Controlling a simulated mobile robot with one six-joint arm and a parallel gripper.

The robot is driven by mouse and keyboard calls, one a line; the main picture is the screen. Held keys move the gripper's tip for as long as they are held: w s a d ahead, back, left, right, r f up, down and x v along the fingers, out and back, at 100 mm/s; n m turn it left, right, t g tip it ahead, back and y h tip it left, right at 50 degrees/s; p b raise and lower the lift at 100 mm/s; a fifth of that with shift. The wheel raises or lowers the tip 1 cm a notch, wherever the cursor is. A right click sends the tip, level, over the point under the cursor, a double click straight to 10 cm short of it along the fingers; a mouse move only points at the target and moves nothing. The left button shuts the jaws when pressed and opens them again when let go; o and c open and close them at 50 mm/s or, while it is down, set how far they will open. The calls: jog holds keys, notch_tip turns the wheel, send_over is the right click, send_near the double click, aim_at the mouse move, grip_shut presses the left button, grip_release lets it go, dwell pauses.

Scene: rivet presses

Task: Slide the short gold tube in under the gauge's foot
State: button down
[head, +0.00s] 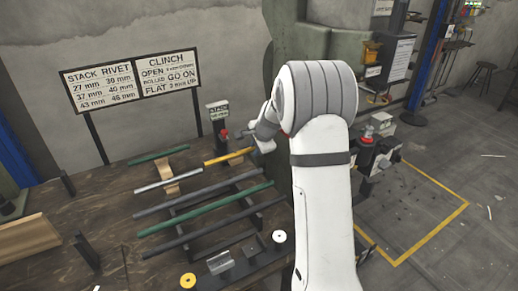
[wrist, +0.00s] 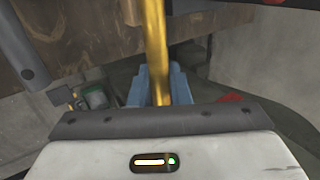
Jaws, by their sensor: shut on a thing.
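The short gold tube (head: 224,158) is held by my gripper (head: 258,146) near its right end in the head view, and its free end points left. In the wrist view the tube (wrist: 156,35) runs up from between the blue jaws (wrist: 140,88) to the top edge. The gauge (head: 217,110), a small post with a sign and a red part low down, stands just behind the tube in the head view. I cannot tell whether the tube is under its foot. The foot and the jaw tips are hard to make out in the head view.
Green, silver and dark tubes lie on supports on the wooden bench (head: 130,262), in front and left of the gold tube. A silver tube (head: 155,186) lies nearest its free end. Two sign boards (head: 132,76) stand behind. A green press column (head: 300,35) rises behind my arm.

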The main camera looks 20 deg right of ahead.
jog(key=w+a+f+p, duration=0.1)
jog(key=w+p, duration=0.3)
jog(key=w, duration=0.4)
jog(key=shift+w+a+p, duration=0.15)
jog(key=shift+a+p, duration=0.15)
jog(key=shift+a, duration=0.05)
jog(key=shift+f, duration=0.3)
jog(key=c, duration=1.3)
grip_release()
jog(key=v, duration=0.7)
jog(key=shift+s+d+r+b, duration=0.1)
jog(key=shift+s+r+b, duration=0.2)
jog(key=shift+b, duration=0.1)
